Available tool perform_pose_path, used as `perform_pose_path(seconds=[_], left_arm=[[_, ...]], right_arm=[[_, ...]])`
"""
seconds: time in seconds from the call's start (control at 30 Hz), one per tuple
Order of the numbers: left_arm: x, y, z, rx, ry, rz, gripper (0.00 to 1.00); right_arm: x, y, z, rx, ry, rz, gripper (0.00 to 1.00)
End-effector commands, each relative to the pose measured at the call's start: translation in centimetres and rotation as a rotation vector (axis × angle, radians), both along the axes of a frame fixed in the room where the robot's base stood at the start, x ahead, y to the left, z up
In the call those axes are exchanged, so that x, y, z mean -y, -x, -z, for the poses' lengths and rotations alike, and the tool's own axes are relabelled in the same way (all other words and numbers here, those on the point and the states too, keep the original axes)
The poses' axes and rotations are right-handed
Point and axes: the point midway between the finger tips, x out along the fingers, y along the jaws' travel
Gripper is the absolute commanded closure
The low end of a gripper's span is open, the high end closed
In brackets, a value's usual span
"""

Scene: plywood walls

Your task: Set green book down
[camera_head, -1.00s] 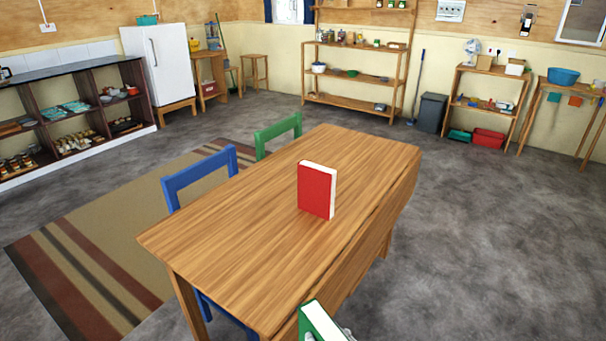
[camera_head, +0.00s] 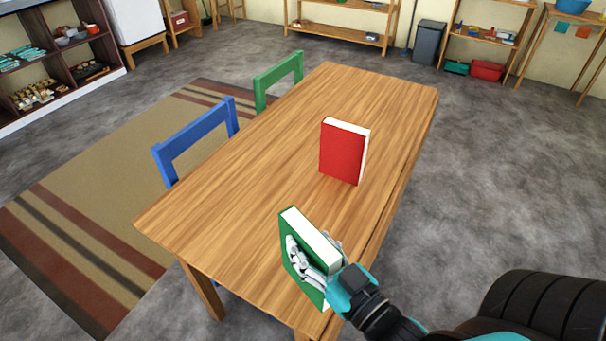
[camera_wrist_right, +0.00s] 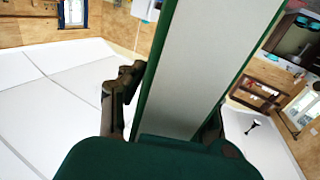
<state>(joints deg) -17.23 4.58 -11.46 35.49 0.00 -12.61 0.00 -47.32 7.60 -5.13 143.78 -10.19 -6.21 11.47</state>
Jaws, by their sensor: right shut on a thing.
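The green book (camera_head: 291,222) is upright, with its white page edges facing up, over the near end of the wooden table (camera_head: 240,207). My right gripper (camera_head: 312,262) is shut on the green book, with its fingers across the covers. I cannot tell whether the book's lower edge touches the table. In the right wrist view the green book (camera_wrist_right: 205,70) fills the middle, between the fingers of the gripper (camera_wrist_right: 165,105). A red book (camera_head: 343,152) stands upright on the table, beyond the green one and apart from it. My left gripper is not in view.
A blue chair (camera_head: 196,135) and a green chair (camera_head: 279,80) stand along the table's left side. A striped rug (camera_head: 105,180) lies on the floor to the left. The tabletop around the red book is clear. Shelves stand along the far wall.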

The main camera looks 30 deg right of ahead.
Motion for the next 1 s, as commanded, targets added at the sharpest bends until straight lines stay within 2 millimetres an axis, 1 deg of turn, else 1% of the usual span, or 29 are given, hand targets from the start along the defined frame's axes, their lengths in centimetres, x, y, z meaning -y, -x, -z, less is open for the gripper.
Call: perform_pose_path(seconds=[0.03,0.1,0.13,0.23,0.3,0.4,0.5,0.6,0.67,0.73,0.9,1.0], left_arm=[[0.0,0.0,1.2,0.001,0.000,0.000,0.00],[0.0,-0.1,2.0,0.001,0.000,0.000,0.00],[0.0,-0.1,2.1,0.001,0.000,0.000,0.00],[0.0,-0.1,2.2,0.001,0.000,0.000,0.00],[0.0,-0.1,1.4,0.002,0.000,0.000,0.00],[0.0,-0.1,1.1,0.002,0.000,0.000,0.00],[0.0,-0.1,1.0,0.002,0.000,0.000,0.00],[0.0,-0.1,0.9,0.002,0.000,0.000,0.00],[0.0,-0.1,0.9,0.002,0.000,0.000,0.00],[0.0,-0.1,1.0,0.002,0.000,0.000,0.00],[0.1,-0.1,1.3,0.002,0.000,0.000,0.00],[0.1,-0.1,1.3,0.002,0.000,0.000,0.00]], right_arm=[[0.4,-1.2,0.4,0.015,0.004,-0.003,1.00],[0.9,-2.7,0.5,0.016,0.004,-0.002,1.00],[1.2,-3.3,0.4,0.014,0.005,-0.002,1.00],[2.0,-5.6,0.4,0.013,0.004,-0.001,1.00],[2.7,-7.4,0.2,0.010,0.006,-0.001,1.00],[3.6,-9.7,0.5,0.009,0.005,-0.001,1.00],[4.2,-11.4,0.8,0.006,0.002,-0.001,1.00],[4.6,-12.3,0.9,0.005,0.001,0.000,1.00],[4.7,-12.6,1.1,0.004,0.000,0.000,1.00],[4.7,-12.7,1.7,0.002,-0.001,0.000,1.00],[4.7,-12.6,4.1,0.002,0.000,0.000,1.00],[4.7,-12.6,4.6,0.004,-0.002,-0.001,1.00]])
